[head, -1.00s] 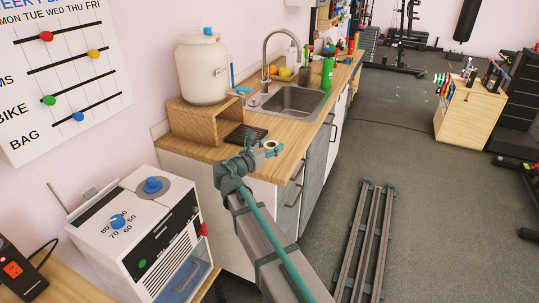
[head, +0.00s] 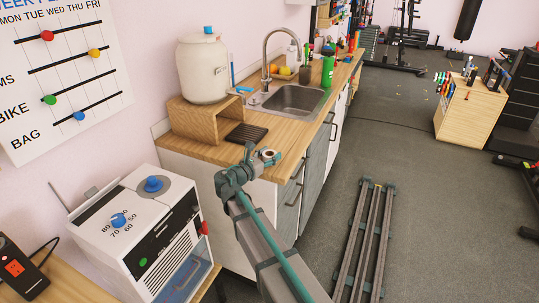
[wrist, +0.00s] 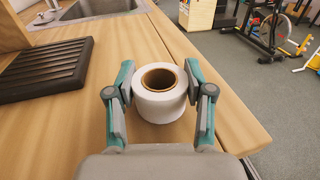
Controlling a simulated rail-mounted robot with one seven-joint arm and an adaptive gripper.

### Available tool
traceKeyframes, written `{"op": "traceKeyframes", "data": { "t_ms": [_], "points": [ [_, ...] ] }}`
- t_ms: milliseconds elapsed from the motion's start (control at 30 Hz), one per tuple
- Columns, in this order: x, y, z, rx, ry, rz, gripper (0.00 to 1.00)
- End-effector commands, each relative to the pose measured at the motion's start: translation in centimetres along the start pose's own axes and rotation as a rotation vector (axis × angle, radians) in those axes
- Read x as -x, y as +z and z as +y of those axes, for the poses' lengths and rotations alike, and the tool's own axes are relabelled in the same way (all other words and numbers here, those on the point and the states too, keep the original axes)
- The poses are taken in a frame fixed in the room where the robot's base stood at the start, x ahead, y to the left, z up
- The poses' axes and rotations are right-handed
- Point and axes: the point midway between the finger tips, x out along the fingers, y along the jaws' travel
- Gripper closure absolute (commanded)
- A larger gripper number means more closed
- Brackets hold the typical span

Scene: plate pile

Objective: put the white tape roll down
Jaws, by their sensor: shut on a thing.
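The white tape roll (wrist: 159,105) has a brown cardboard core and sits upright between the two fingers of my gripper (wrist: 160,80) in the wrist view. The teal and grey fingers press on its left and right sides. In the head view the small roll (head: 267,156) shows at the end of my gripper (head: 258,157), over the near end of the wooden counter (head: 195,150). The roll's base is at or very close to the counter top; I cannot tell whether it touches.
A dark ribbed rack (head: 246,133) lies on the counter, left of the roll in the wrist view. The sink (head: 296,100) is farther back. A wooden box (head: 207,122) bears a large cream jar (head: 203,72). The counter's edge lies close to the roll's right.

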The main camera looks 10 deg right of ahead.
Motion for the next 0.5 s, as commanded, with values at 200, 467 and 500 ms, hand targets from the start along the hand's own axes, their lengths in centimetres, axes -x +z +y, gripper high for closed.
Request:
{"op": "traceKeyframes", "data": {
  "t_ms": [200, 467, 500],
  "points": [
    [0.0, -0.05, 0.0, 0.0, 0.0, 0.0, 0.23],
    [0.0, 0.0, 0.0, 0.0, 0.0, 0.0, 0.23],
    [0.0, 0.1, -0.01, 0.0, 0.0, 0.0, 0.23]
  ]
}}
